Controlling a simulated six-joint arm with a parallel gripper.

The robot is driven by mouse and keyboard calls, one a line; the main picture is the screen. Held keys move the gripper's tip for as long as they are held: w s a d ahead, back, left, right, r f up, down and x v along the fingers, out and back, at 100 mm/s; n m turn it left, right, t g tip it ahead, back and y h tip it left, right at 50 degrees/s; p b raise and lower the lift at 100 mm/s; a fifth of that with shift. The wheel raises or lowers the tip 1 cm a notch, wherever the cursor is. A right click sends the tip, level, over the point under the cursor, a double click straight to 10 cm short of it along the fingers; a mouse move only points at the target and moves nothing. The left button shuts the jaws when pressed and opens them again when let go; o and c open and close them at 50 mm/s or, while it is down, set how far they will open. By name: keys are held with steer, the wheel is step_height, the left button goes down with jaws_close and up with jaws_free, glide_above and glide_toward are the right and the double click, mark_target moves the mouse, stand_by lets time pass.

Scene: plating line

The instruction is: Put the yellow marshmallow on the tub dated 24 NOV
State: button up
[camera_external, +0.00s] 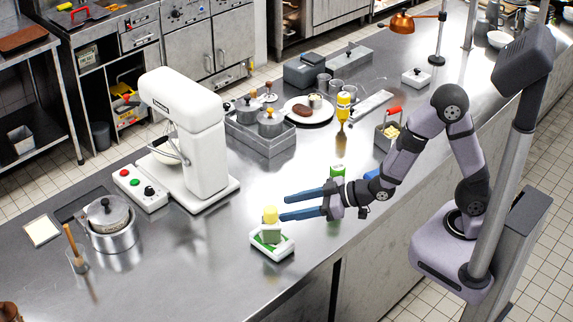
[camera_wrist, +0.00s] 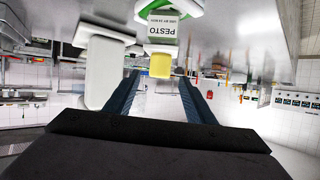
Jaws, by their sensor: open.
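The yellow marshmallow (camera_external: 270,214) stands on top of a small tub (camera_external: 271,235). In the wrist view, which is upside down, the marshmallow (camera_wrist: 160,65) touches the tub's top. The tub's label (camera_wrist: 162,27) reads PESTO, with a small date line that appears to say 24 NOV. The tub stands on a white and green base (camera_external: 272,247). My gripper (camera_external: 283,207) is open and empty, level with the marshmallow and just to its right. In the wrist view the two blue fingers (camera_wrist: 158,78) point toward the marshmallow, one to each side, apart from it.
A white stand mixer (camera_external: 190,140) stands behind and left of the tub. A green container (camera_external: 337,171) is behind my gripper. A pot (camera_external: 108,218) and a wooden-handled tool (camera_external: 74,250) are at the left. The counter in front and left of the tub is clear.

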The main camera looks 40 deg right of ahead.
steer(key=shift+s+d+r, duration=0.1)
steer(key=shift+s+d, duration=0.1)
steer(key=shift+s, duration=0.05)
steer(key=d+f+m+g+h, duration=0.2)
steer(key=d+f+h, duration=0.2)
steer(key=d, duration=0.6)
steer(key=s+d+f+m+g+h, duration=0.1)
steer(key=s+d, duration=0.1)
steer(key=d, duration=0.2)
steer(key=s+d+f+m+g+h, duration=0.1)
steer(key=s+d+g, duration=0.1)
steer(key=d, duration=0.3)
steer(key=s+d+f+m+g+h, duration=0.1)
steer(key=s+d+g, duration=0.1)
steer(key=s+d, duration=0.2)
steer(key=shift+d+f, duration=0.25)
steer(key=shift+d, duration=0.2)
steer(key=s+d+m+g+h, duration=0.1)
steer(key=s+d+m+g, duration=0.1)
steer(key=s, duration=0.6)
steer(key=d+g, duration=0.1)
steer(key=d, duration=0.1)
steer(key=shift+d+r+g, duration=0.35)
steer(key=shift+r+g, duration=0.05)
